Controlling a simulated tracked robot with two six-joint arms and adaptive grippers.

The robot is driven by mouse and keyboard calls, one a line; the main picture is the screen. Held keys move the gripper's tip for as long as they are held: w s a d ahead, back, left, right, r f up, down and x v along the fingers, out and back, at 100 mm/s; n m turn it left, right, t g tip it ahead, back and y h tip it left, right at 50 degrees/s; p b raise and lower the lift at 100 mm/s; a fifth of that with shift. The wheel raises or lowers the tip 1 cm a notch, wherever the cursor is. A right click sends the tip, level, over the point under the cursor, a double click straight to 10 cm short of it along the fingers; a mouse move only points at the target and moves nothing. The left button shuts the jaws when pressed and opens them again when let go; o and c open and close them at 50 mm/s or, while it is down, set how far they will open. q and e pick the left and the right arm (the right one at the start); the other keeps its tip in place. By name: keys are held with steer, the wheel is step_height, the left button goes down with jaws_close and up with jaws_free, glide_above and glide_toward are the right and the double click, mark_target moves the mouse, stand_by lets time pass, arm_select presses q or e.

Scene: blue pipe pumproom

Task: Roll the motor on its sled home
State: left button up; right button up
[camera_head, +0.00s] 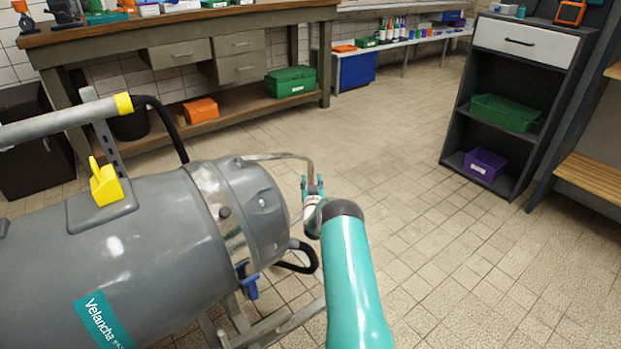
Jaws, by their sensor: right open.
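A large grey cylindrical body (130,255), which looks like the motor, fills the lower left, with a teal "Velancha" label and a metal band round its right end. Metal frame rails (272,328), apparently of the sled, show below it. A thin bent metal bar (285,156) runs from the body's top right and turns down. My right gripper (313,186) is open at the bar's down-turned end, with its teal fingertips beside it. I cannot tell whether they touch. My right arm hides part of the floor and frame. My left gripper is not in view.
A workbench (180,27) with drawers stands at the back left, with a green box (290,81) and an orange box (201,110) on its lower shelf. A dark shelf unit (520,100) stands at the right. The tiled floor (400,160) between them is clear.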

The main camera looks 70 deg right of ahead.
mark_target(311, 174)
steer(key=b+x, duration=0.1)
steer(key=x, duration=0.2)
steer(key=shift+w+d+f, duration=0.1)
steer(key=shift+f, duration=0.05)
steer(key=shift+w+d+b, duration=0.25)
steer(key=shift+d+b, duration=0.15)
steer(key=shift+d, duration=0.25)
jaws_close()
